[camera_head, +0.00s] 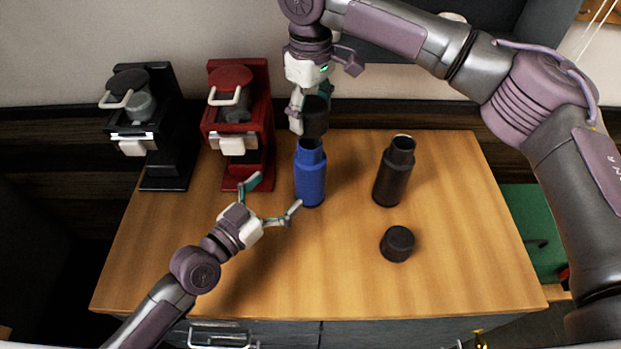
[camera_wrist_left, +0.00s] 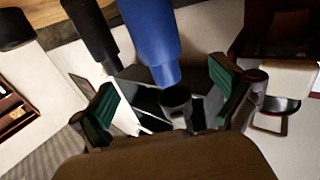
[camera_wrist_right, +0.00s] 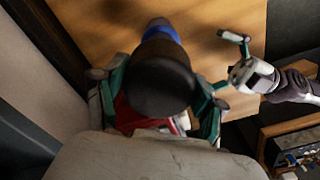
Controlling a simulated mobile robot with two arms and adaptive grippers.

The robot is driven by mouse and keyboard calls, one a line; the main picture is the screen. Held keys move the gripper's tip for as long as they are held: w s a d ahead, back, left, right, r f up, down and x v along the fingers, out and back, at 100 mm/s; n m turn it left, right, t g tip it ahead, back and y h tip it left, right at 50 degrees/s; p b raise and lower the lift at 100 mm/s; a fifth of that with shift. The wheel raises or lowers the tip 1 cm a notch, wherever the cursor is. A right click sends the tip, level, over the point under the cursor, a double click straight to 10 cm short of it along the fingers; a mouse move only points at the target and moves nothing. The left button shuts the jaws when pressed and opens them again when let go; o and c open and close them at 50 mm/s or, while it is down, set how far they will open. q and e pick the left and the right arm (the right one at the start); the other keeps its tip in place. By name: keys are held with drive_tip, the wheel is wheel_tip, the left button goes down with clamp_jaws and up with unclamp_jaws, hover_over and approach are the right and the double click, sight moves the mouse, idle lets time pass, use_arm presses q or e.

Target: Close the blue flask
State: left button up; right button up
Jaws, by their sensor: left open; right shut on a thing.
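The blue flask (camera_head: 311,178) stands upright on the table, its mouth uncovered. A dark cap (camera_head: 315,119) is in my right gripper (camera_head: 311,103), which is shut on it just above the flask's mouth. In the head view cap and mouth nearly meet; I cannot tell the exact gap. In the right wrist view the cap (camera_wrist_right: 162,88) hides most of the flask (camera_wrist_right: 160,32). My left gripper (camera_head: 275,194) is open, low at the left of the flask, with one fingertip close to its base. The left wrist view shows the flask (camera_wrist_left: 150,40) ahead of its spread fingers.
A black flask (camera_head: 394,172) stands open to the right, with another dark cap (camera_head: 397,243) on the table in front of it. A red brewer (camera_head: 238,120) and a black brewer (camera_head: 150,125) stand at the back left. The table's (camera_head: 450,270) front right is clear.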

sight(310, 161)
use_arm(q)
drive_tip(key=x, duration=1)
drive_tip(key=shift+w+d, duration=0.1)
drive_tip(key=shift+w, duration=0.05)
use_arm(e)
drive_tip(key=shift+s, duration=0.1)
use_arm(q)
drive_tip(key=c, duration=1.7)
drive_tip(key=shift+c, duration=0.2)
use_arm(e)
drive_tip(key=shift+f, duration=2.45)
drive_tip(key=shift+f, duration=0.85)
drive_tip(key=shift+f, duration=0.55)
